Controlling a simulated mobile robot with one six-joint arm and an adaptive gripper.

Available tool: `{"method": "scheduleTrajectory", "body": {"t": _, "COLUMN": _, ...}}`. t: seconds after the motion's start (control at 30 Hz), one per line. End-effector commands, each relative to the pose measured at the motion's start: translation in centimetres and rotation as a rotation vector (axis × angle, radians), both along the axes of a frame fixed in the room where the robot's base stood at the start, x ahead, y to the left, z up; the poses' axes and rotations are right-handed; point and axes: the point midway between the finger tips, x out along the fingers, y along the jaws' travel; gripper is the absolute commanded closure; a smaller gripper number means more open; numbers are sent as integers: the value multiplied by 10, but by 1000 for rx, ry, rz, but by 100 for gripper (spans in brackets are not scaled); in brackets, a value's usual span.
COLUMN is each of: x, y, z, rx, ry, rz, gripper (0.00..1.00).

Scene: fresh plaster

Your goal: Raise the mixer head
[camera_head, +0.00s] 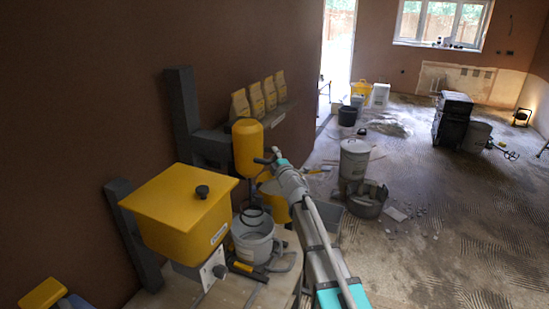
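The mixer head (247,150) is a yellow rounded body on a dark grey bracket and post (186,110) at the wall. It is upright above a grey bucket (254,243) on a round-edged wooden table. A dark ring-like piece (250,211), perhaps the mixing tool, shows between head and bucket rim. My arm reaches up from the bottom right. My gripper (266,159) is beside the right, lower side of the head. I cannot tell whether it touches the head or whether its fingers are open; they are small and dark against the wall.
A yellow hopper (180,215) with a black knob stands left of the bucket. Several yellow-labelled bags (262,97) stand on a wall shelf behind the head. Right of my arm, a white drum (354,160) and grey tub (367,200) stand on the floor. Open floor lies further right.

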Motion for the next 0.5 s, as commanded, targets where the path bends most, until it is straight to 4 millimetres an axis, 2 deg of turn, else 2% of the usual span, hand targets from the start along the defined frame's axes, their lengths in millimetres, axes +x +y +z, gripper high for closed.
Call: {"method": "scheduleTrajectory", "body": {"t": 0.5, "x": -2, "y": -1, "z": -4, "rx": -1, "ry": 2, "rz": -3, "gripper": 35}}
